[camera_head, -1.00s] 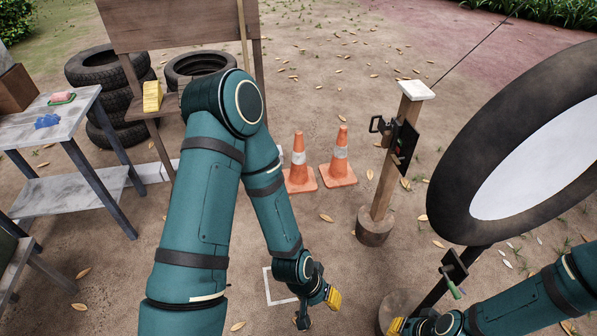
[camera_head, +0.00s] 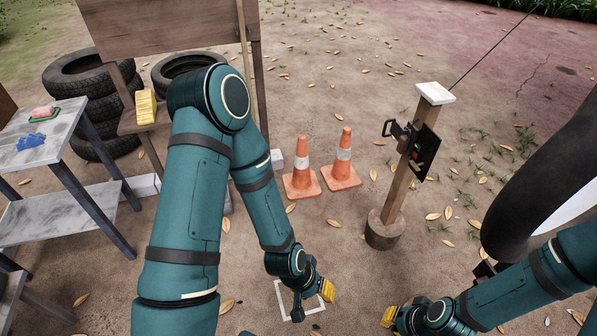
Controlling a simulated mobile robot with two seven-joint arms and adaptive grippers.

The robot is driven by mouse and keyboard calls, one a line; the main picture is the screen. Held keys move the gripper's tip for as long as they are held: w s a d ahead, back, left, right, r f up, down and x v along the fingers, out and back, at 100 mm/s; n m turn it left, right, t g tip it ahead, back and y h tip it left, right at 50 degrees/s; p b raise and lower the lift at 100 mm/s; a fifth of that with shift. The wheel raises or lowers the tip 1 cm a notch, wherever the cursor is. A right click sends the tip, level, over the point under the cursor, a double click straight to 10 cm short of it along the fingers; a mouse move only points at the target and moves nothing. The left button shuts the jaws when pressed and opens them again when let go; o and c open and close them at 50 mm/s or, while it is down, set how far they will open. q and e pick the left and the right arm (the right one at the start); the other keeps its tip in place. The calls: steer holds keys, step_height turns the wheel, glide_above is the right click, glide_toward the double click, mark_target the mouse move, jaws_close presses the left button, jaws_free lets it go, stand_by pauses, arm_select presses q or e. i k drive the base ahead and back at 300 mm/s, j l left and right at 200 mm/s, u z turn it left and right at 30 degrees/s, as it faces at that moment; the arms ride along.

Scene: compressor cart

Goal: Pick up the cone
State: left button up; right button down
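Two orange cones with white bands stand upright side by side on the dirt, a left cone (camera_head: 301,172) and a right cone (camera_head: 342,164). Both are beyond my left gripper and apart from it. My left gripper (camera_head: 312,303) hangs low over a white square outline (camera_head: 284,298) on the ground, its yellow fingertip pads showing. Its fingers look spread, with nothing between them. My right gripper (camera_head: 389,318) is at the bottom edge, partly cut off, with one yellow pad showing; its opening is hidden.
A wooden post (camera_head: 408,160) with a dark box stands right of the cones. A large black ring (camera_head: 530,190) is at the right. A metal table (camera_head: 60,140), stacked tires (camera_head: 90,85) and a wooden board (camera_head: 160,25) are at the left. Open dirt lies behind the cones.

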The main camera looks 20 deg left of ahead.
mark_target(301, 184)
steer(key=i+j+z, duration=0.1)
steer(key=j, duration=0.3)
steer(key=i+j+z, duration=0.1)
steer(key=j, duration=0.35)
steer(key=i+j+z, duration=0.1)
steer(key=i+j, duration=0.2)
steer(key=j, duration=0.15)
steer(key=i+j+z, duration=0.15)
steer(key=i+j, duration=0.15)
steer(key=i+j+z, duration=0.1)
steer(key=i+j, duration=0.2)
steer(key=i+j+z, duration=0.1)
steer(key=i+j, duration=0.2)
steer(key=i+j+z, duration=0.1)
steer(key=i+j, duration=0.15)
steer(key=j, duration=0.25)
steer(key=i+j+z, duration=0.1)
steer(key=i+j, duration=0.15)
steer(key=j, duration=0.15)
steer(key=i+j+z, duration=0.1)
steer(key=i+j, duration=0.15)
steer(key=j, duration=0.2)
